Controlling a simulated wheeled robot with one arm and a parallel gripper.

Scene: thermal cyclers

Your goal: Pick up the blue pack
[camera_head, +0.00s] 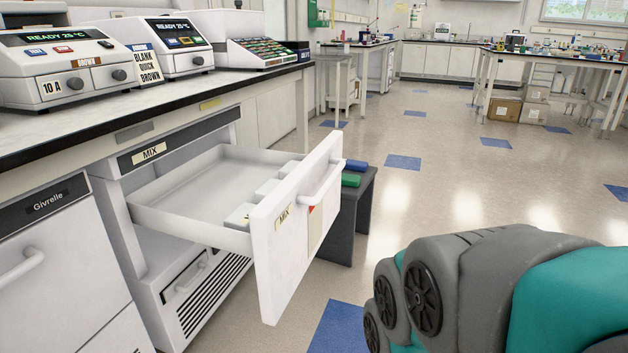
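A small blue block-like item (356,165), which looks like the blue pack, lies on a dark grey stool or low stand (367,195) just beyond the open drawer front. A green item (350,180) lies on the same stand, nearer than the blue one. The drawer front hides part of the stand and the left ends of both items. My gripper is not in view.
A white drawer (165,213) labelled MIX stands open into the aisle, with several pale boxes (240,216) near its front. Thermal cyclers (70,70) stand on the bench above. Open floor (450,180) lies right of the stand. Far benches (545,57) hold equipment.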

